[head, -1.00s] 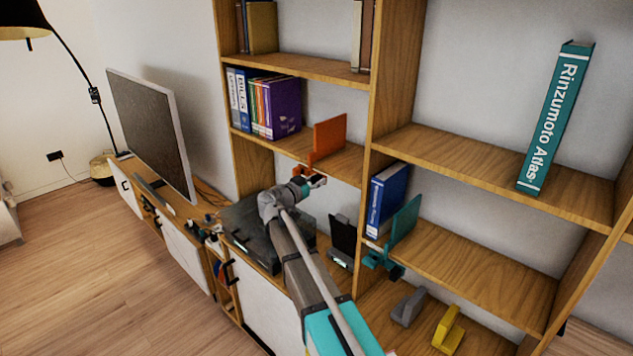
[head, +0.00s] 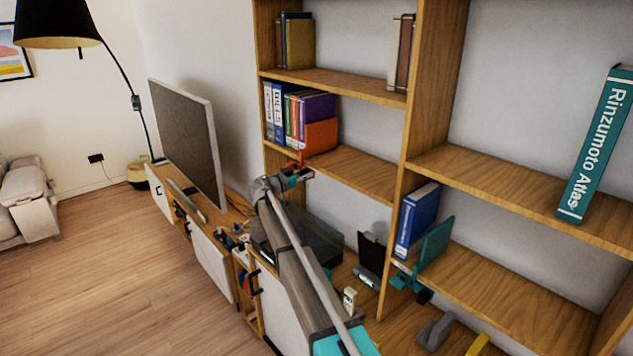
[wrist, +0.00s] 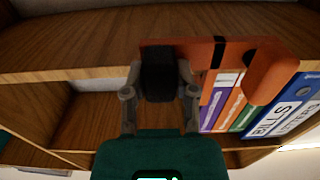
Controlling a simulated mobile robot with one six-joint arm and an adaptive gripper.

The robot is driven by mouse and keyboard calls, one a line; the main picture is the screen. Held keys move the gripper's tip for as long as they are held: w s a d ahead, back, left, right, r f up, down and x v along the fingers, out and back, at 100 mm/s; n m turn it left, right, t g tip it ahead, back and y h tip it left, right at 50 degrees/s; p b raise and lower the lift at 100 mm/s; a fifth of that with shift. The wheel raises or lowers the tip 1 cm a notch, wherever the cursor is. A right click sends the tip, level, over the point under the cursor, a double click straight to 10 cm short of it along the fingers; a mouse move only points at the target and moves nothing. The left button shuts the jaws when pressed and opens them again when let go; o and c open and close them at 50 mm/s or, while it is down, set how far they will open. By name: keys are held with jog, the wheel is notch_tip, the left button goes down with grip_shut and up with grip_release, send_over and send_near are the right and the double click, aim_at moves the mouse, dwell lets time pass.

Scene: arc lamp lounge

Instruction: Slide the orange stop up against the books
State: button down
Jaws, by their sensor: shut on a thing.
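The orange stop (head: 321,136) stands upright on the middle left shelf (head: 360,170), directly right of the row of books (head: 290,112). Its plate overlaps the lower part of the purple binder (head: 318,104), and no gap shows between them in the head view. Whether they touch is hard to tell. My gripper (head: 299,173) is at the shelf's front edge, shut on the stop's front part. In the wrist view the orange stop (wrist: 200,48) lies across the fingers of my gripper (wrist: 158,80), with the books (wrist: 237,100) at right.
The shelf right of the stop is bare. A teal stop (head: 437,240) stands by a blue book (head: 417,220) on the lower right shelf. A dark box (head: 310,240) and a TV (head: 187,140) stand on the low cabinet below and left.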

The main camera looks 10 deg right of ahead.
jog(key=shift+w+a, duration=0.35)
jog(key=shift+w, duration=0.2)
jog(key=shift+c, duration=2)
grip_release()
jog(key=shift+s+a, duration=0.1)
jog(key=shift+s, duration=0.05)
jog(key=v, duration=1.1)
jog(key=shift+s+a, duration=0.2)
jog(key=shift+a, duration=0.1)
